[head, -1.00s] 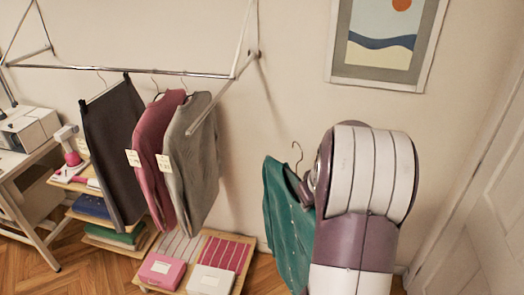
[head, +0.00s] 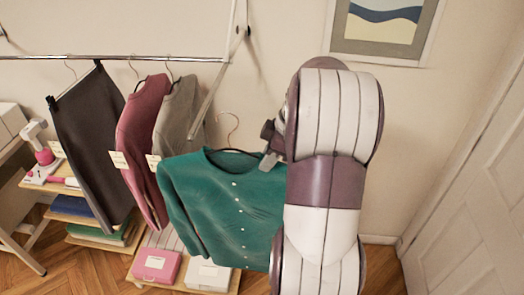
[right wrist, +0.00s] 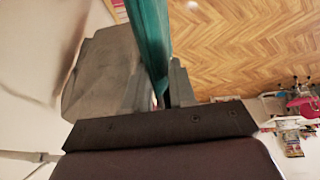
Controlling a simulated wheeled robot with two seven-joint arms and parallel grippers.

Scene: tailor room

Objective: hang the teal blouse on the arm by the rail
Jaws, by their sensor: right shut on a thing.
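The teal blouse (head: 228,208) hangs on a hanger with a copper-coloured hook (head: 233,128), in front of the wall in the head view. My right gripper (head: 268,160) is shut on the blouse at its right shoulder; my arm hides the blouse's right side. In the right wrist view the teal cloth (right wrist: 150,40) runs between the fingers (right wrist: 162,95). The metal arm (head: 214,92) slopes down and left from the end of the rail (head: 120,58). The hook is right of and apart from the arm's lower end in the picture. My left gripper is out of view.
A dark garment (head: 92,145), a pink top (head: 143,150) and a grey top (head: 178,115) hang on the rail. A low shelf below carries a pink box (head: 156,266) and a white box (head: 208,276). A door (head: 470,200) stands at right.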

